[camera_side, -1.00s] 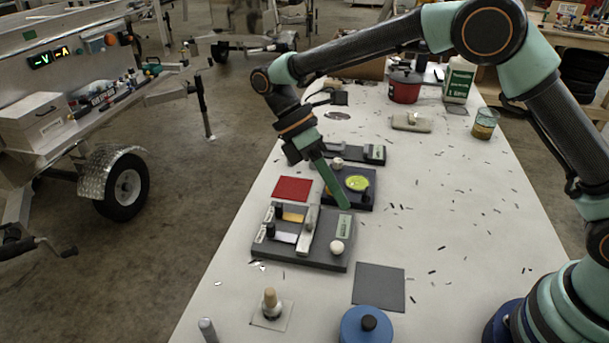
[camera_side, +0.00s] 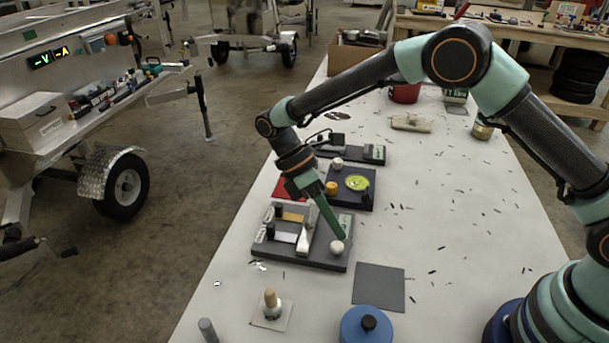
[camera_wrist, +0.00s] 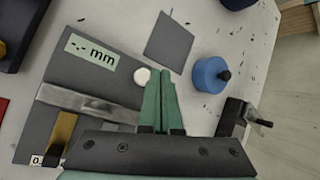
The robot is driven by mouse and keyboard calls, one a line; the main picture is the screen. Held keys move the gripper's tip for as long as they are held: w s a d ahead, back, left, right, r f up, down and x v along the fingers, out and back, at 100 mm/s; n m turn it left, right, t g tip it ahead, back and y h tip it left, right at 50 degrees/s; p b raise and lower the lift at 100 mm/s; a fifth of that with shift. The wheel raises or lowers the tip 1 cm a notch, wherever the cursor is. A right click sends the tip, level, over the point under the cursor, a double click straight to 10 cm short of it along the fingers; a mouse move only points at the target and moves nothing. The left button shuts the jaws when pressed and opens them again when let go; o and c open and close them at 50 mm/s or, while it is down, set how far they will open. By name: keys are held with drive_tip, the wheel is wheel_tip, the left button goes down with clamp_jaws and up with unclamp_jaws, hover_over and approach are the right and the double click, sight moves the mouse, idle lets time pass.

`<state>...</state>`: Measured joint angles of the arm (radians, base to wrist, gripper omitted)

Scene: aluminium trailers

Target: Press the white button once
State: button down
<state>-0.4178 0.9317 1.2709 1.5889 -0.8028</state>
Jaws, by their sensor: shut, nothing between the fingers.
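The white button (camera_side: 337,247) is a small round knob on the near right corner of a dark grey device plate (camera_side: 325,262) with a "mm" display. In the wrist view the white button (camera_wrist: 141,75) sits just left of my fingertips. My gripper (camera_side: 344,236) has its green fingers shut and empty, slanting down with the tips right by the button. It also shows in the wrist view (camera_wrist: 161,74). I cannot tell whether the tips touch the button. A similar white knob (camera_side: 337,163) stands on another device farther back.
A dark blue box (camera_side: 366,201) with a yellow-green disc and an orange knob lies just behind the device. A grey square pad (camera_side: 379,287), a blue round container (camera_side: 366,326) and a wooden-topped peg (camera_side: 270,303) are in front. The table's right side is mostly clear, with small dark scraps.

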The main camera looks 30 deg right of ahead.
sight(340, 247)
drive_tip(key=shift+f, duration=0.55)
drive_tip(key=shift+f, duration=0.2)
idle(1.6)
drive_tip(key=shift+f, duration=0.25)
drive_tip(key=shift+f, duration=0.8)
idle(1.2)
drive_tip(key=shift+r, duration=1.25)
drive_tip(key=shift+r, duration=0.1)
drive_tip(key=shift+r, duration=2.4)
